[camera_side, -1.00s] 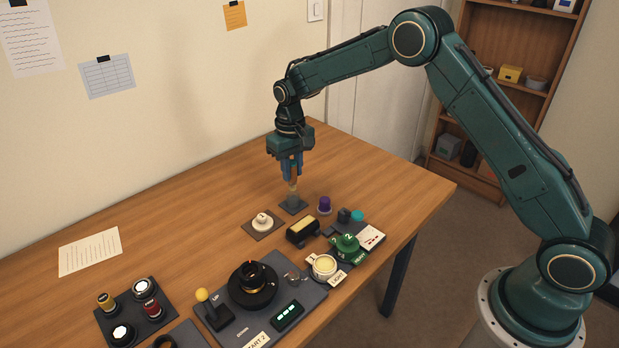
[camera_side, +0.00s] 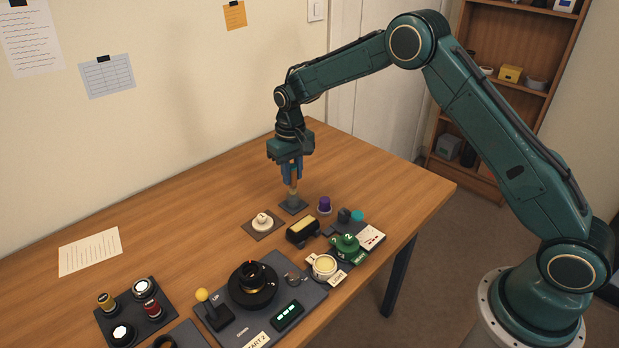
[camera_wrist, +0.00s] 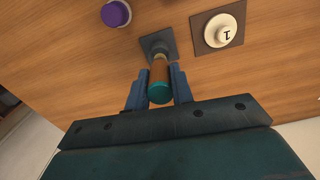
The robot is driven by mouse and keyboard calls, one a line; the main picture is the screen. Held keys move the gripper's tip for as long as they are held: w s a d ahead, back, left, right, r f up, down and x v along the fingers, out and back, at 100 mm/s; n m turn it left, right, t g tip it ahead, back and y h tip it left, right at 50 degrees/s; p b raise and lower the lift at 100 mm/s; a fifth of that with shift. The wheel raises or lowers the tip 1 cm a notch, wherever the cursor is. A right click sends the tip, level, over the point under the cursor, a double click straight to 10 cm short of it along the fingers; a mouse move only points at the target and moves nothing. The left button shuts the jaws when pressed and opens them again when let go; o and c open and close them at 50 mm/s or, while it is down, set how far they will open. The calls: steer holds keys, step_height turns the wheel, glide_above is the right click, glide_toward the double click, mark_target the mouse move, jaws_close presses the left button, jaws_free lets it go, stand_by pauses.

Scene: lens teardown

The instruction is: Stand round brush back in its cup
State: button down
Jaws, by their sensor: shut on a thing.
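The round brush has a brown wooden handle (camera_side: 293,187) and a teal end cap (camera_wrist: 160,93). It stands about upright in my gripper (camera_side: 292,181), whose blue fingers are shut on the handle from both sides. The fingers also show in the wrist view (camera_wrist: 160,90). Its lower end meets the small grey cup (camera_wrist: 157,47) on a dark square pad (camera_side: 284,207). The bristles are hidden, and I cannot tell how deep they sit or whether the brush touches the bottom.
A white knob marked 1 (camera_side: 262,221) sits on a square pad to the left. A purple-capped piece (camera_side: 324,204) stands close on the right. A black block with a cream top (camera_side: 302,230) is in front. The table behind is clear.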

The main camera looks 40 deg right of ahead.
mark_target(293, 184)
steer(key=shift+f, duration=0.45)
steer(key=shift+f, duration=0.35)
steer(key=shift+f, duration=0.35)
steer(key=shift+f, duration=0.35)
steer(key=shift+f, duration=0.6)
stand_by(1.0)
steer(key=c, duration=0.7)
jaws_free()
steer(key=shift+o, duration=0.2)
steer(key=shift+r, duration=0.15)
steer(key=shift+r, duration=3.35)
